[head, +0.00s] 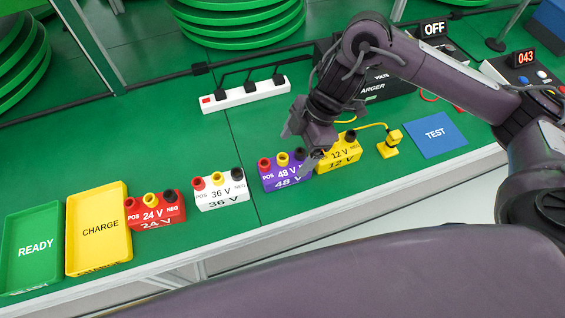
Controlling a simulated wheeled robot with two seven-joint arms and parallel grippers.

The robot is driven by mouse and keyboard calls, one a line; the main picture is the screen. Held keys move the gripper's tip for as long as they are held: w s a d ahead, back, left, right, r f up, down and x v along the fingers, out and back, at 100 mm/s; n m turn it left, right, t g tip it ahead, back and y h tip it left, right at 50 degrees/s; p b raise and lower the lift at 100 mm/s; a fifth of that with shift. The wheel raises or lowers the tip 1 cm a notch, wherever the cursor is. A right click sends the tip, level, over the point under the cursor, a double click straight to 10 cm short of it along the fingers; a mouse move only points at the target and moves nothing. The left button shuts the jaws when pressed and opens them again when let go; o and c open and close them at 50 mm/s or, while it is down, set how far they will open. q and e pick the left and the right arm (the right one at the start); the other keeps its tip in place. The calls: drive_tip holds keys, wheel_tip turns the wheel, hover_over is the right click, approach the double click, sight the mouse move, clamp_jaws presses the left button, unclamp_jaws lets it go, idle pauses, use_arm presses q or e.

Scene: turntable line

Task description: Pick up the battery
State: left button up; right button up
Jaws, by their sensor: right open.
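Several batteries stand in a row along the front of the green bench: a red 24 V battery (156,216), a white 36 V battery (221,193), a purple 48 V battery (284,175) and a yellow 12 V battery (338,157). Each has red, yellow and black terminal caps on top. My right gripper (300,151) is open, pointing down at the right end of the purple battery and the left end of the yellow one. It partly hides both, and I cannot tell whether it touches either. My left gripper is not in view.
A green READY tray (15,272) and yellow CHARGE tray (72,245) lie at left. A white power strip (243,96) and dark charger (392,105) stand behind. A yellow plug (390,146) and blue TEST mat (458,142) lie at right. The bench's front edge is close.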

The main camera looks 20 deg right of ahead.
sight(288, 159)
drive_tip(key=x, duration=0.6)
drive_tip(key=shift+s+a+f, duration=0.2)
drive_tip(key=shift+s+a, duration=0.05)
drive_tip(key=shift+a, duration=0.15)
drive_tip(key=c, duration=1.4)
drive_tip(key=shift+c, duration=0.7)
drive_tip(key=shift+w+r, duration=0.1)
drive_tip(key=shift+r, duration=0.05)
